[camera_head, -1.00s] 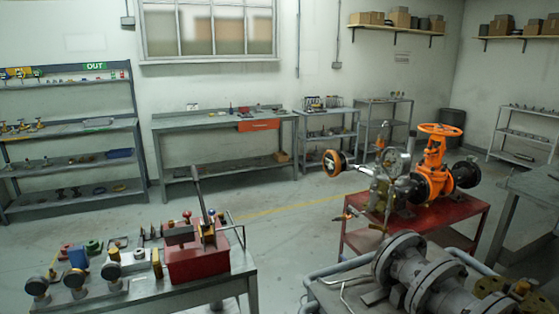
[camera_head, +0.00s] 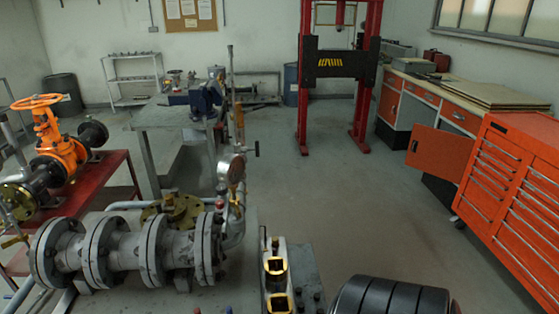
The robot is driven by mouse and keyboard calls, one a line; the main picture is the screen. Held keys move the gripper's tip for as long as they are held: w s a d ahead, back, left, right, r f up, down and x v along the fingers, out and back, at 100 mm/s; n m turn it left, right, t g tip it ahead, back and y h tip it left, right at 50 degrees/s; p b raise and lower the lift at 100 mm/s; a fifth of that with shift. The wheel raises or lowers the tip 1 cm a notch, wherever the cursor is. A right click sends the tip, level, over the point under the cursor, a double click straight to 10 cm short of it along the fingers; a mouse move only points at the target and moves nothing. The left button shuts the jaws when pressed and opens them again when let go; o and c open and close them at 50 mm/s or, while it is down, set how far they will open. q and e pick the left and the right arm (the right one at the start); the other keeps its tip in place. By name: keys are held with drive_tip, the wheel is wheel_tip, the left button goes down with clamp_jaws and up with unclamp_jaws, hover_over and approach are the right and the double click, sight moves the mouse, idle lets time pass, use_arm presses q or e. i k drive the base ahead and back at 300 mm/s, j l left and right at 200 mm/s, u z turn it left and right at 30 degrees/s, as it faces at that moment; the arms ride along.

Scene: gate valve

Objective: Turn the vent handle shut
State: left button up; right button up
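The gate valve (camera_head: 60,150) has an orange body and an orange handwheel (camera_head: 37,102), and lies at the left on a red stand. I cannot tell for sure which part is the vent handle. A small brass-coloured lever or fitting (camera_head: 15,241) shows at the left edge, below the valve. A vertical pipe carries a round gauge (camera_head: 232,168) and a small side handle (camera_head: 251,149), right of a grey flanged pipe (camera_head: 125,250). Neither of my grippers is in view.
A grey bench with a blue vise (camera_head: 205,98) stands behind the pipe. A red-orange tool cabinet (camera_head: 515,195) is at the right, near an open cabinet door (camera_head: 440,160). A black ribbed object (camera_head: 388,298) is at the bottom. Floor is clear in the middle right.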

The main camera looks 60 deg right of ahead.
sight(257, 145)
drive_tip(key=z, duration=1.6)
drive_tip(key=i+l+u, duration=0.15)
drive_tip(key=l, duration=0.35)
drive_tip(key=i+l+u, duration=0.15)
drive_tip(key=l, duration=0.35)
drive_tip(key=i+l+u, duration=0.2)
drive_tip(key=l, duration=0.45)
drive_tip(key=i+l+u, duration=0.15)
drive_tip(key=l, duration=0.55)
drive_tip(key=l+u, duration=0.2)
drive_tip(key=l, duration=0.45)
